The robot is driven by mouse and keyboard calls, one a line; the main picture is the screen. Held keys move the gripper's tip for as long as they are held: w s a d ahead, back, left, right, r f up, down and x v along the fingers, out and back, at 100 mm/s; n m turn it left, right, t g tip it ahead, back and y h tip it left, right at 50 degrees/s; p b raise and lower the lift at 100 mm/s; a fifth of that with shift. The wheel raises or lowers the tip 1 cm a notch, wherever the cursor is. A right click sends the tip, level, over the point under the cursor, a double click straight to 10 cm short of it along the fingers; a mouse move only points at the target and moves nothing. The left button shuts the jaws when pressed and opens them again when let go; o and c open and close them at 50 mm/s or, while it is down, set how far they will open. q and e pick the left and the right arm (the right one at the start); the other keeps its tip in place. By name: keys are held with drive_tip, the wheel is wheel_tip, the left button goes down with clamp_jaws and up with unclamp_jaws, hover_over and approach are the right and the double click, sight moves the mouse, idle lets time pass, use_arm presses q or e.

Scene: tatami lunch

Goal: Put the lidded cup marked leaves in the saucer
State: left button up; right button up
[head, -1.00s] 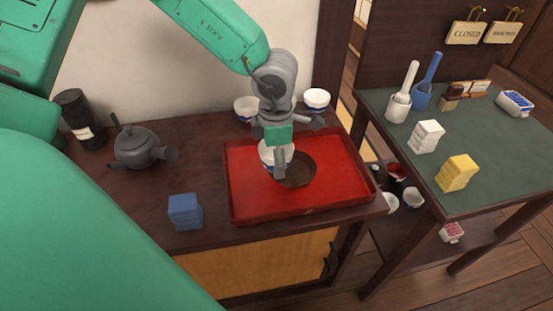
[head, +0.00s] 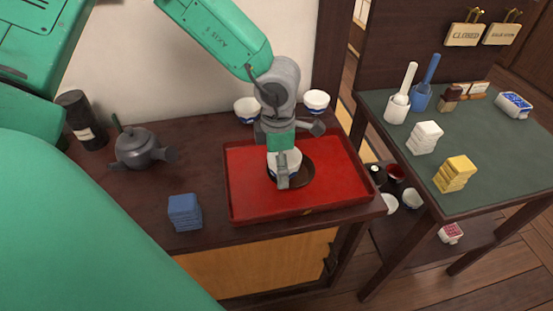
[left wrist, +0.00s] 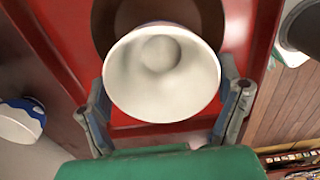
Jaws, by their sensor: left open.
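A white lidded cup (head: 283,158) with blue on its side is at the dark round saucer (head: 307,174) on the red tray. It covers the saucer's left part in the head view. Its pale lid with a round knob faces me in the left wrist view (left wrist: 160,85), with the saucer (left wrist: 205,18) behind it. I cannot read its marking or tell whether its base rests fully inside the saucer. My left gripper (head: 284,178) is open, with one finger on each side of the cup, also in the left wrist view (left wrist: 165,112). My right gripper is out of view.
The red tray (head: 245,205) has bare room around the saucer. Two more cups (head: 246,108) (head: 316,100) stand behind it. A dark teapot (head: 138,148), black canister (head: 80,118) and blue block stack (head: 185,212) are left. A green-topped table (head: 480,140) stands right.

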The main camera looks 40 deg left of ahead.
use_arm(q)
drive_tip(key=shift+d+r, duration=0.2)
drive_tip(key=shift+r, duration=0.1)
wheel_tip(320, 180, up, 13)
drive_tip(key=p, duration=0.3)
drive_tip(key=shift+d, duration=0.15)
drive_tip(key=shift+a+f, duration=0.2)
drive_tip(key=shift+a, duration=0.1)
